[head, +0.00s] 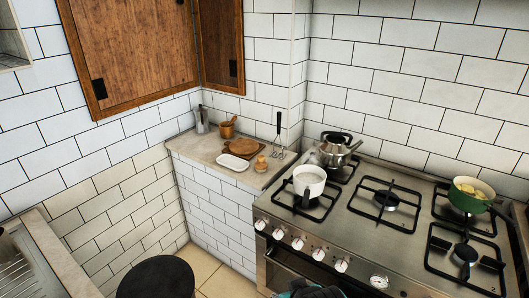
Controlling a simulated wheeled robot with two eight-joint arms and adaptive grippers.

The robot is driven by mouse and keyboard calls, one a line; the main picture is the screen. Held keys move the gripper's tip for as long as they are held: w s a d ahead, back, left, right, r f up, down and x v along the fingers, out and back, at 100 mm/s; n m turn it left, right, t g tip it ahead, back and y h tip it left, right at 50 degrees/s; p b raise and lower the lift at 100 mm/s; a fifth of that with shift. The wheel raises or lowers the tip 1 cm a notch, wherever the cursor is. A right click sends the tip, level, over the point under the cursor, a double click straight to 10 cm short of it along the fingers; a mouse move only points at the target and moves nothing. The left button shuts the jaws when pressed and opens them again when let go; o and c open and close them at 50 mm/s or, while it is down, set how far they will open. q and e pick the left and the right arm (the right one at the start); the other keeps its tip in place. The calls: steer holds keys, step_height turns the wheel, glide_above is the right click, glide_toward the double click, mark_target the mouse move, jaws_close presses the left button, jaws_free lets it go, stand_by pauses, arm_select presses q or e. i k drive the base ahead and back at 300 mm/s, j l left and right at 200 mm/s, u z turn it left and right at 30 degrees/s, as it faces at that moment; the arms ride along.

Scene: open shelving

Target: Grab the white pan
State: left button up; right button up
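The white pan (309,181) stands upright on the front left burner of the steel gas stove (345,225). It looks round and deep, with a pale inside that seems empty. I cannot make out a handle on it. Neither of my grippers can be recognised in the head view, and nothing is seen touching the pan.
A white dish (234,162) and utensils occupy the corner counter. A black round top (156,278) is lower left. A dark shape at the bottom edge is unclear.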

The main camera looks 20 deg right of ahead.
mark_target(309, 177)
steer(key=i+l+z, duration=0.1)
steer(key=l+z, duration=0.25)
steer(key=i+l+z, duration=0.15)
steer(key=l+z, duration=0.2)
steer(key=i+l+z, duration=0.2)
steer(key=z, duration=0.15)
